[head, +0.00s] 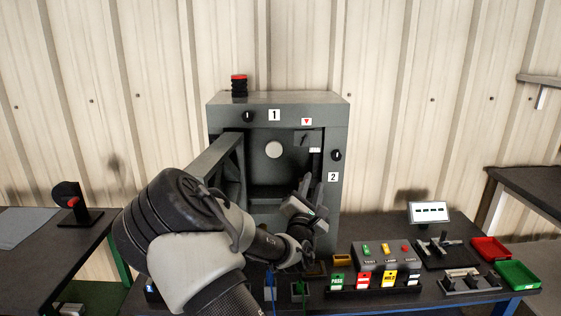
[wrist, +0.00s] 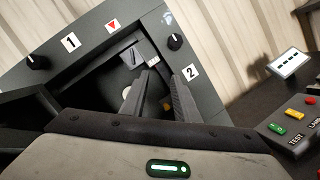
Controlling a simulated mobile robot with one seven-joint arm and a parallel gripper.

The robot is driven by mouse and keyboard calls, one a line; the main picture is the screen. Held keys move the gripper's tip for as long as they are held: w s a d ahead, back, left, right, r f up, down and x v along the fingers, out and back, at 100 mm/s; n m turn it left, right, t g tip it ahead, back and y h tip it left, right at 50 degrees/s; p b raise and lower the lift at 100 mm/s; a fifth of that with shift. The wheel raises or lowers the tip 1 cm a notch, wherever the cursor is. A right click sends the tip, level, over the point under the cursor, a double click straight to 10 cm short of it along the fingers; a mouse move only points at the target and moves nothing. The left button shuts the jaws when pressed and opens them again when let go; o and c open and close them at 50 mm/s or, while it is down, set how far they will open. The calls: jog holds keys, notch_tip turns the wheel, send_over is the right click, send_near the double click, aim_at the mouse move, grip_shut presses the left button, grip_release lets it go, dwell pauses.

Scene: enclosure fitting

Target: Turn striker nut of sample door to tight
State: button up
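The grey enclosure (head: 228,112) stands at the back of the bench, its door (head: 213,160) swung open to the left. Its front has a black knob (head: 247,116) beside label 1 and another (head: 337,155) beside label 2. Under a red triangle label (head: 306,121) is a small grey plate (head: 308,138) with a white tag, also in the wrist view (wrist: 131,57). I cannot clearly pick out the striker nut. My gripper (head: 308,190) is before the opening's lower right. In the wrist view its two fingers (wrist: 160,82) are apart, nothing visible between them.
A red-topped black post (head: 239,86) stands on the enclosure. To the right are a button box (head: 380,256), coloured cards, a small display (head: 428,212), a red tray (head: 490,248) and a green tray (head: 517,273). A side bench (head: 40,260) is at the left.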

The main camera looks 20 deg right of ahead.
jog(key=a+n+t+y, duration=0.1)
jog(key=a+n+t, duration=0.1)
jog(key=a+n, duration=0.2)
jog(key=b, duration=0.2)
send_near(303, 139)
jog(key=x, duration=0.7)
jog(key=shift+w+d+t+y, duration=0.3)
jog(key=shift+d+t, duration=0.05)
jog(key=shift+t, duration=0.05)
jog(key=shift+c, duration=0.3)
grip_shut()
